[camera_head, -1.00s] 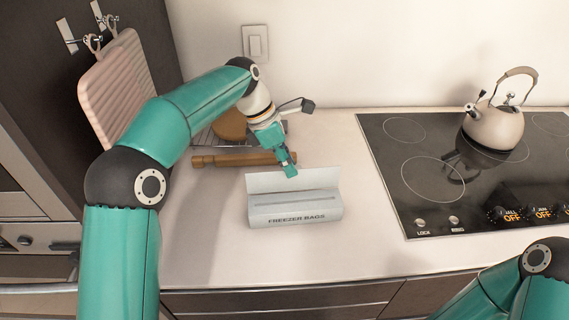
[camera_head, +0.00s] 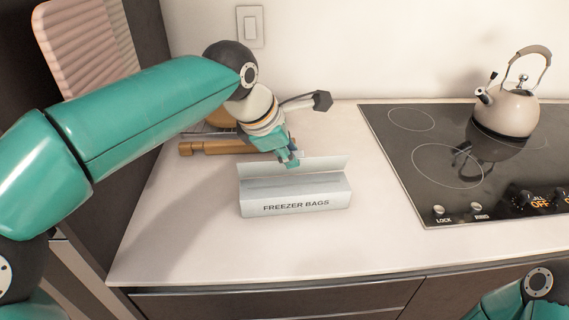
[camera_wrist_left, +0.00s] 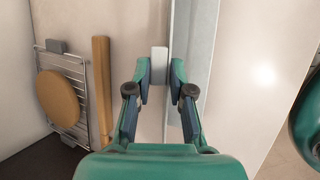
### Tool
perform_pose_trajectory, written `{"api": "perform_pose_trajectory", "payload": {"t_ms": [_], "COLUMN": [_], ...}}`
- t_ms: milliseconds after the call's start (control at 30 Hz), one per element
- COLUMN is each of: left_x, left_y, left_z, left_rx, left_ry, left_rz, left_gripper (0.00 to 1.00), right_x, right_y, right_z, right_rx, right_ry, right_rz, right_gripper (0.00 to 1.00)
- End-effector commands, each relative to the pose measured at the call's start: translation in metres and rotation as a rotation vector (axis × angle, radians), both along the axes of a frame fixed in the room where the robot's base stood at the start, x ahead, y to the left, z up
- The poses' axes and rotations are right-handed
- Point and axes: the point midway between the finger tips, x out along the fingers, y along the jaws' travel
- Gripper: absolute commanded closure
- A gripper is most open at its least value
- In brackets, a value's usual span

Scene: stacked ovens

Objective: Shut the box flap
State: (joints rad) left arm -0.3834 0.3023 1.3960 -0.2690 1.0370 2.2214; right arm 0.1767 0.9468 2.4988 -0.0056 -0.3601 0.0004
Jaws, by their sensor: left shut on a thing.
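The freezer bags box (camera_head: 296,205) stands on the counter, its flap (camera_head: 325,164) raised along the back edge. The box and flap also show as a long pale strip (camera_wrist_left: 190,40) in the left wrist view. My left gripper (camera_head: 291,163) is at the middle of the flap's upper edge. I cannot tell whether the fingers touch the flap. My right gripper is out of view; part of my right arm shows at lower right.
A rolling pin (camera_head: 205,148) lies behind the box at left, near a wire rack (camera_wrist_left: 72,75) with a round wooden board (camera_wrist_left: 58,98). A kettle (camera_head: 507,113) stands on the cooktop (camera_head: 425,125) at right. The counter before the box is clear.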

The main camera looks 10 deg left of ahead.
Motion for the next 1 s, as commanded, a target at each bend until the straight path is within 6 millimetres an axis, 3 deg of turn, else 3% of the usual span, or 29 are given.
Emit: {"api": "perform_pose_trajectory", "payload": {"t_ms": [133,600,633,733,1000], "left_x": [-0.0034,-0.004,-0.004,-0.0041,-0.004], "left_y": [-0.0012,-0.0011,-0.0011,-0.0011,-0.0012], "left_z": [-0.0031,-0.0002,-0.0002,-0.0003,-0.0006], "left_rx": [0.015,0.02,0.02,0.021,0.02], "left_ry": [-0.041,-0.058,-0.058,-0.057,-0.056], "left_rz": [0.0,0.001,0.001,0.001,0.001], "left_gripper": [1.0,1.0,0.76,0.59,0.56], "right_x": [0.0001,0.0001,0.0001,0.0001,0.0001], "right_y": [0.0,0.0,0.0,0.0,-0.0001], "right_z": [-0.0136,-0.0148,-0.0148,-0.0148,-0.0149], "right_rx": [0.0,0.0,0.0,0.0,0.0], "right_ry": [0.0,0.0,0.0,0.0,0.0], "right_rz": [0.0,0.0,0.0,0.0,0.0], "right_gripper": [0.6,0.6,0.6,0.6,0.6]}}
